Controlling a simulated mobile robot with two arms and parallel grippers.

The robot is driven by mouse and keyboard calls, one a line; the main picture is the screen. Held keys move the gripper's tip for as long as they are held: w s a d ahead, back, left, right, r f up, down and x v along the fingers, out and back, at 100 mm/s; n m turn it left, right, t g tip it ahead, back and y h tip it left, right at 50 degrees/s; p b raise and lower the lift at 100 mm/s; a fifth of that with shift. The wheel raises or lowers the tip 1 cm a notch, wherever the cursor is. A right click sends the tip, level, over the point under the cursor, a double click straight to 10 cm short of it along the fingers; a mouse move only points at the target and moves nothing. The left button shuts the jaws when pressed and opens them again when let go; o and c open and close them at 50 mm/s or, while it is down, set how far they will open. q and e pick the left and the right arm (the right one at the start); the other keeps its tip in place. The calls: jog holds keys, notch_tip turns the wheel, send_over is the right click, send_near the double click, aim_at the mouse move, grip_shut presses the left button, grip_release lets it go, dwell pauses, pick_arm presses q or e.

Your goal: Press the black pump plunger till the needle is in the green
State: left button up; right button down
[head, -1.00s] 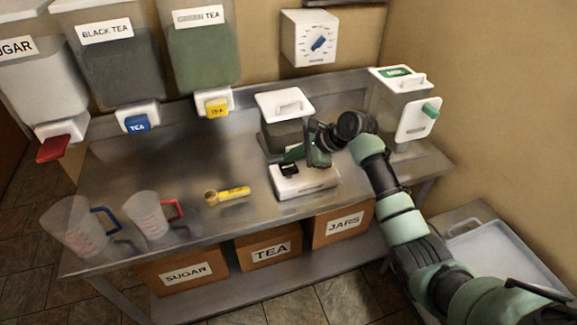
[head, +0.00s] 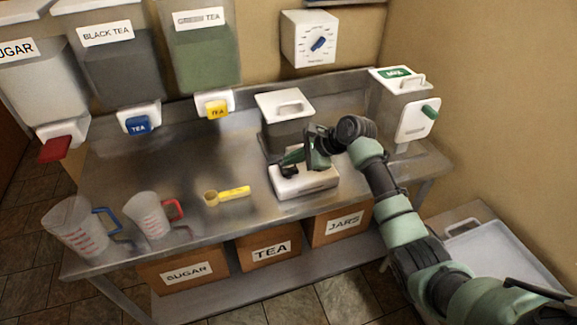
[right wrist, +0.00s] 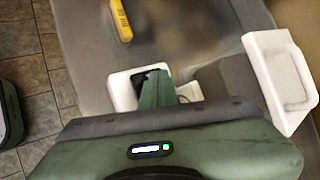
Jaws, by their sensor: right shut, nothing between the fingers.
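The white pump base (head: 305,184) stands on the steel bench, in front of a lidded bucket. The black plunger (head: 288,171) shows at its left end, right beside my right gripper's tips. My right gripper (head: 292,158) is shut and empty, its fingers over the pump. In the right wrist view the shut fingers (right wrist: 158,88) cover most of the white pump (right wrist: 122,90), and a bit of black shows beside them. I cannot tell whether the fingers touch the plunger. No needle or green zone can be made out. My left gripper is not in view.
A bucket with a white lid (head: 285,104) stands just behind the pump. A yellow scoop (head: 227,195) and two measuring jugs (head: 77,228) are to the left.

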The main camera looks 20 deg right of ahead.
aim_at(291, 168)
jog(key=shift+s+f, duration=0.1)
jog(key=shift+f, duration=1.7)
dwell(1.2)
jog(key=shift+r, duration=0.1)
jog(key=shift+r+p, duration=2.05)
jog(key=shift+p, duration=0.4)
notch_tip(291, 168, up, 3)
jog(key=p, duration=0.3)
jog(key=shift+f, duration=0.1)
jog(key=shift+r+p, duration=1.1)
jog(key=shift+r, duration=0.1)
jog(key=shift+f, duration=0.1)
dwell(0.3)
